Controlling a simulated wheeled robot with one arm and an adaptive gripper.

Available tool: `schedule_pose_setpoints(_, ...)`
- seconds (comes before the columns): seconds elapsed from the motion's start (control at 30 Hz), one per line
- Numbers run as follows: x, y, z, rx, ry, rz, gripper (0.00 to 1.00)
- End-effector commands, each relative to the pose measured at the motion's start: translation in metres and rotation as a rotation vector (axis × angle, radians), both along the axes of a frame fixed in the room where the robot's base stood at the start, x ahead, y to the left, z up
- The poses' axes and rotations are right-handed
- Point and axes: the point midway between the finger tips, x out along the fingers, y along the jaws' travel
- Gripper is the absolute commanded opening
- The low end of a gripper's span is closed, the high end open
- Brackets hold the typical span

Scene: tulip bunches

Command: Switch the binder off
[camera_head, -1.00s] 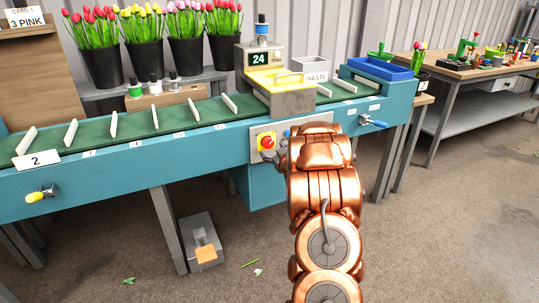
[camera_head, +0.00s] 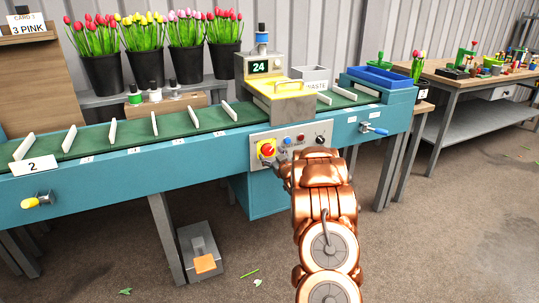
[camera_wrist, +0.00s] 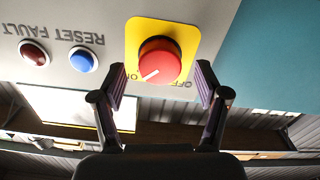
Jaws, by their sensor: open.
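The binder (camera_head: 284,100) stands on the teal conveyor bench, its display reading 24. Its grey control panel (camera_head: 296,139) faces me on the bench front. A red rotary knob on a yellow plate (camera_head: 267,149) sits at the panel's left; in the wrist view the knob (camera_wrist: 160,61) has a white pointer line towards the lower left, near a partly hidden label. An OFF label, partly covered by a finger, is at the plate's lower right. My gripper (camera_wrist: 160,86) is open, its fingers on either side of the knob and just below its middle. I cannot tell whether they touch it.
In the wrist view a blue button (camera_wrist: 83,60) and a dark red one (camera_wrist: 33,53) sit beside the knob. A black dial (camera_head: 320,140) is at the panel's right. A yellow-tipped handle (camera_head: 37,200) and a blue one (camera_head: 374,129) stick out from the bench front.

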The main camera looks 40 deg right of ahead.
Motion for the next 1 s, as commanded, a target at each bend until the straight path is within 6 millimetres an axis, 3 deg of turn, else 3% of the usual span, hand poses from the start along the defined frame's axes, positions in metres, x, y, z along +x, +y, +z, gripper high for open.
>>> schedule_pose_setpoints(0.2, 0.016, -0.006, 0.0, 0.0, 0.002, -0.001, 0.74)
schedule_pose_setpoints(0.53, 0.018, -0.007, 0.0, 0.001, 0.002, -0.001, 0.73)
schedule_pose_setpoints(1.0, 0.018, -0.006, -0.001, 0.001, 0.003, -0.002, 0.24)
